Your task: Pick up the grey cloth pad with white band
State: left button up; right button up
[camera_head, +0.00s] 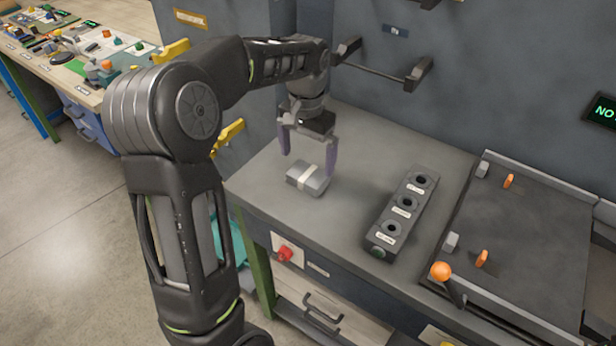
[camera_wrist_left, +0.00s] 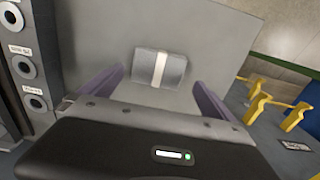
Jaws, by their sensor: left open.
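The grey cloth pad with white band (camera_head: 308,179) lies flat on the grey worktop, near its left front corner. It also shows in the left wrist view (camera_wrist_left: 160,67), with the white band running across its middle. My left gripper (camera_head: 308,164) is open above the pad, with its two purple fingers pointing down. In the left wrist view the fingers (camera_wrist_left: 160,85) stand apart, one to each side of the pad's near edge, with nothing between them. I cannot tell whether the fingers touch the worktop. My right gripper is not in view.
A dark block with several round sockets (camera_head: 402,210) stands right of the pad. Further right is a dark fixture tray (camera_head: 520,240) with orange pegs and an orange ball knob (camera_head: 441,271). A grey rail handle (camera_head: 385,70) projects from the cabinet behind. Worktop around the pad is clear.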

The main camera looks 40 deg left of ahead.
aim_at(308, 173)
pick_arm(q)
jog(key=shift+d+f+p, duration=0.1)
jog(key=shift+f+p, duration=0.45)
jog(key=shift+f, duration=2.05)
jog(key=c, duration=1.2)
